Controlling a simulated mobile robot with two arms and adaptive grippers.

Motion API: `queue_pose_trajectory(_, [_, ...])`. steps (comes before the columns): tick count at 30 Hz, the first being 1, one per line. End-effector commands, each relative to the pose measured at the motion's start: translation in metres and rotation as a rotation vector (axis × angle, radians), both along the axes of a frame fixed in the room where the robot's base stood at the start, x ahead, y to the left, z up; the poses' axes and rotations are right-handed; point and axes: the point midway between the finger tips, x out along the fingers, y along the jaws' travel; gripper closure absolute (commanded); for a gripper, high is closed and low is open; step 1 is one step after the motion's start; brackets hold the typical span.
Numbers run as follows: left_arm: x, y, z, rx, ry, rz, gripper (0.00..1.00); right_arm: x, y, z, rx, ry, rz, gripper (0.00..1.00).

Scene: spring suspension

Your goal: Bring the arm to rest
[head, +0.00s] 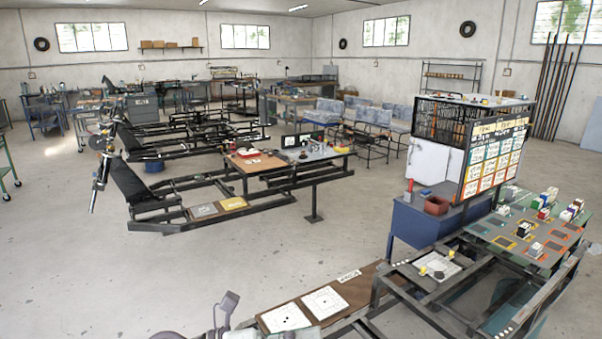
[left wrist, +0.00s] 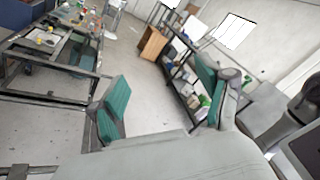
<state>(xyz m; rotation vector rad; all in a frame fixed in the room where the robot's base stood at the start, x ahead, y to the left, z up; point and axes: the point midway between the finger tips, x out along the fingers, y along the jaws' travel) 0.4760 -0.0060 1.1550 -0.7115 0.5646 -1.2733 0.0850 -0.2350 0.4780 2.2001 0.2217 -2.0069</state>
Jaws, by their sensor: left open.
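My left gripper (head: 222,314) shows only in part at the bottom edge of the head view, in front of the near frame's wooden board. In the left wrist view my left gripper (left wrist: 160,84) has its two teal-padded fingers spread wide apart. Nothing is between the fingers; floor shows through the gap. My right gripper is in neither view.
A steel frame with a wooden board (head: 352,289) lies close in front. A blue cabinet (head: 412,224) stands behind it. A longer frame with a black seat (head: 130,188) stands at left. The concrete floor (head: 220,268) between is clear.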

Motion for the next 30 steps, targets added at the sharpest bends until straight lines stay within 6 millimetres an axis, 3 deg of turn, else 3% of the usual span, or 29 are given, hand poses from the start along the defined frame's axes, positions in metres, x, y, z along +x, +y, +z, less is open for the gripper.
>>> queue_pose_trajectory(3, [0.012,0.018,0.042,-0.416,0.215,0.214,0.22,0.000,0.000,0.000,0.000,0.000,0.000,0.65])
queue_pose_trajectory(5, [0.024,0.043,0.050,-0.604,0.347,0.344,0.22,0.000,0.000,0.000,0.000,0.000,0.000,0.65])
queue_pose_trajectory(8, [0.041,0.095,0.034,-0.880,0.594,0.583,0.22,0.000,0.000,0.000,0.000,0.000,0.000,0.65])
queue_pose_trajectory(11, [0.043,0.148,-0.014,-1.098,0.872,0.847,0.22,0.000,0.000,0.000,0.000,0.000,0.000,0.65])
queue_pose_trajectory(15, [0.008,0.198,-0.102,-1.277,1.251,1.203,0.22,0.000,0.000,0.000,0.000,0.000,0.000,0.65])
queue_pose_trajectory(19, [-0.045,0.216,-0.167,-1.329,1.537,1.472,0.22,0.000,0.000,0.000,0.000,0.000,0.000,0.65])
queue_pose_trajectory(24, [-0.106,0.221,-0.214,-1.314,1.788,1.705,0.22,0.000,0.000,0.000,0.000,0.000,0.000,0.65])
queue_pose_trajectory(30, [-0.168,0.216,-0.242,-1.247,2.009,1.905,0.22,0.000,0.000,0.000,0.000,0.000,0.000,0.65])
